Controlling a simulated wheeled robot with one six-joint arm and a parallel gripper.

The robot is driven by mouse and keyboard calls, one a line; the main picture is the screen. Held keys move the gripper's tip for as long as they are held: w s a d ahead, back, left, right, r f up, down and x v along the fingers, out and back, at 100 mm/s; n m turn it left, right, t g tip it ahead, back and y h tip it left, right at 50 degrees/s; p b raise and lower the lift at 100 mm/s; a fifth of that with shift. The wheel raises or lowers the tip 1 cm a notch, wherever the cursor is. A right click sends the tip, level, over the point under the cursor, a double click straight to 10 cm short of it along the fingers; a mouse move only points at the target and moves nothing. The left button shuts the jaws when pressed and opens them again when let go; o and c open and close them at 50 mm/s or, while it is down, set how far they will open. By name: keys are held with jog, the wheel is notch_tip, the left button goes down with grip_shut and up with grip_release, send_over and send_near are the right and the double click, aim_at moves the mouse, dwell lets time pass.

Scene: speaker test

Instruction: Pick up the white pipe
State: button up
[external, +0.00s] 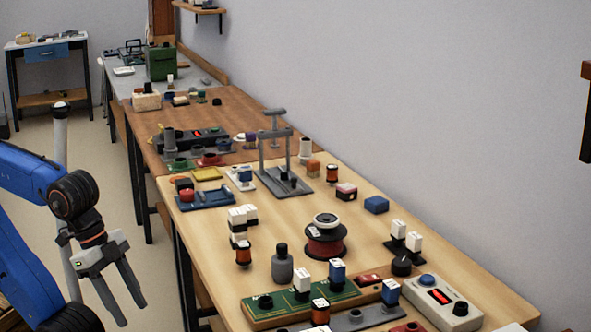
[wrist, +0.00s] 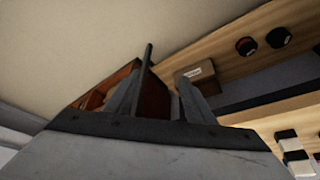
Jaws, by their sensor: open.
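My gripper (external: 132,313) hangs at the lower left in the external view, left of the long workbench and pointing down, with its two fingers apart and nothing between them. It also shows in the wrist view (wrist: 157,88), open. A pale upright cylinder (external: 305,149) stands near the back edge of the bench, right of a grey stand; it may be the white pipe, but I cannot tell for sure. It is well apart from my gripper. I cannot make out a white pipe in the wrist view.
The wooden workbench (external: 190,235) is crowded. A grey stand (external: 273,150), a dark red spool (external: 325,243), a grey bottle (external: 282,266) and a green board (external: 345,301) stand on it. The wrist view shows a small brown box (wrist: 196,73) beyond the fingers.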

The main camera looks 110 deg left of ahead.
notch_tip(320, 180, up, 25)
jog(key=w+a+r+n+y, duration=0.1)
jog(key=w+a+r+n, duration=0.15)
jog(key=w+a, duration=0.4)
jog(key=w+a+r+n+g+y, duration=0.1)
jog(key=w+a+r+n, duration=0.1)
jog(key=w+a+r, duration=0.35)
jog(key=w+a+r+n+y, duration=0.1)
jog(key=w+a+r+n, duration=0.1)
jog(key=w+a, duration=0.65)
jog(key=w+a+n, duration=0.2)
jog(key=a+n, duration=0.1)
jog(key=a, duration=1.4)
jog(key=n+g+y, duration=0.2)
jog(key=n+g, duration=0.1)
jog(key=n, duration=0.5)
send_over(306, 140)
jog(key=d, duration=0.5)
jog(key=shift+f, duration=7.45)
jog(key=shift+m, duration=0.25)
jog(key=x, duration=1.1)
jog(key=shift+s+f, duration=0.4)
jog(key=shift+f, duration=0.1)
jog(key=shift+x, duration=2.65)
jog(key=shift+s+d, duration=0.1)
jog(key=shift+s, duration=0.15)
jog(key=c, duration=0.9)
